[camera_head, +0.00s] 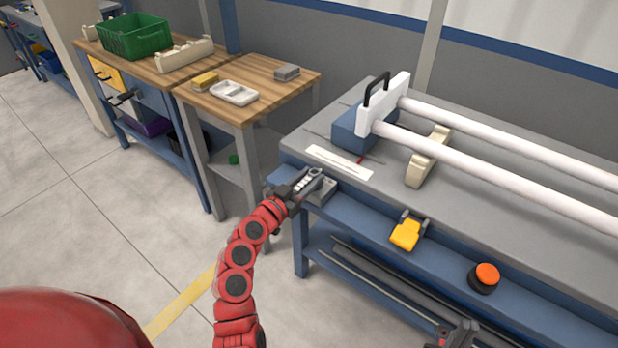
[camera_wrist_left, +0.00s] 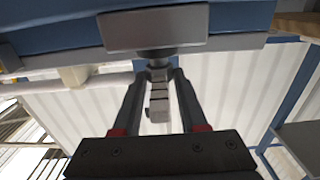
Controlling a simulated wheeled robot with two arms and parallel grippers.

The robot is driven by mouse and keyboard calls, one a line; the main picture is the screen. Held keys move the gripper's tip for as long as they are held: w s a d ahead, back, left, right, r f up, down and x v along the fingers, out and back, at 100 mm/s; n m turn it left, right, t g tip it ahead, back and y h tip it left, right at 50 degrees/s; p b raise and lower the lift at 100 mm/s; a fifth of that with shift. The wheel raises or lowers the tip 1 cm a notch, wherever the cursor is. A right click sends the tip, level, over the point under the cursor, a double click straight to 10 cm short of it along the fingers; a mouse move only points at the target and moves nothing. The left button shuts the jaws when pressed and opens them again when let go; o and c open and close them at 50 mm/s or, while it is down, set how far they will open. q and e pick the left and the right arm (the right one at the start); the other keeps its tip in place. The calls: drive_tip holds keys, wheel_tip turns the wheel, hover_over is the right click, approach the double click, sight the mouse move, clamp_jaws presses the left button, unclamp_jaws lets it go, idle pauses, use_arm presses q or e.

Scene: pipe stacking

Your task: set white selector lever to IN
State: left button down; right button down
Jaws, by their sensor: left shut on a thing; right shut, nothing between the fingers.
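The selector is a grey box (camera_head: 322,190) on the front-left edge of the workbench; it also fills the top of the left wrist view (camera_wrist_left: 155,28). Its pale lever (camera_wrist_left: 158,105) sticks out from a dark round hub (camera_wrist_left: 155,62) and lies between the fingers of my left gripper (camera_head: 310,183). The left gripper is shut on the lever, with a finger on each side of it. The IN marking cannot be read in either view. My right gripper (camera_head: 455,335) is shut and empty at the bottom edge of the head view, apart from the bench.
The workbench (camera_head: 395,175) carries two white pipes (camera_head: 500,185) in a white end plate (camera_head: 385,105) with a black handle, a cream support (camera_head: 428,157) and a white strip (camera_head: 340,162). A yellow part (camera_head: 407,234) and an orange button (camera_head: 487,274) sit along the front.

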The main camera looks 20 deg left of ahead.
use_arm(q)
drive_tip(key=shift+a+f+b, duration=0.1)
drive_tip(key=shift+b, duration=0.4)
drive_tip(key=m+g+h+b, duration=0.1)
drive_tip(key=m+h+b, duration=0.1)
drive_tip(key=b, duration=0.4)
drive_tip(key=m+g+h+b, duration=0.2)
drive_tip(key=h+b, duration=0.1)
drive_tip(key=b, duration=0.3)
drive_tip(key=a+m+g+h+b, duration=0.1)
drive_tip(key=m+g+h+b, duration=0.1)
drive_tip(key=b, duration=0.4)
drive_tip(key=shift+w+f+h, duration=0.2)
drive_tip(key=shift+w+h, duration=0.1)
drive_tip(key=shift+w, duration=0.05)
drive_tip(key=shift+m+g+h+b, duration=0.3)
drive_tip(key=shift+g+b, duration=0.2)
drive_tip(key=shift+g, duration=0.1)
drive_tip(key=shift+w+r+m+g+h+b, duration=0.15)
drive_tip(key=shift+m+g+h+b, duration=0.2)
drive_tip(key=shift+g+b, duration=0.2)
drive_tip(key=shift+w+r+m+g+h+b, duration=0.1)
drive_tip(key=shift+r+m+g+h+b, duration=0.05)
drive_tip(key=shift+m+g+h+b, duration=0.3)
drive_tip(key=c, duration=0.8)
unclamp_jaws()
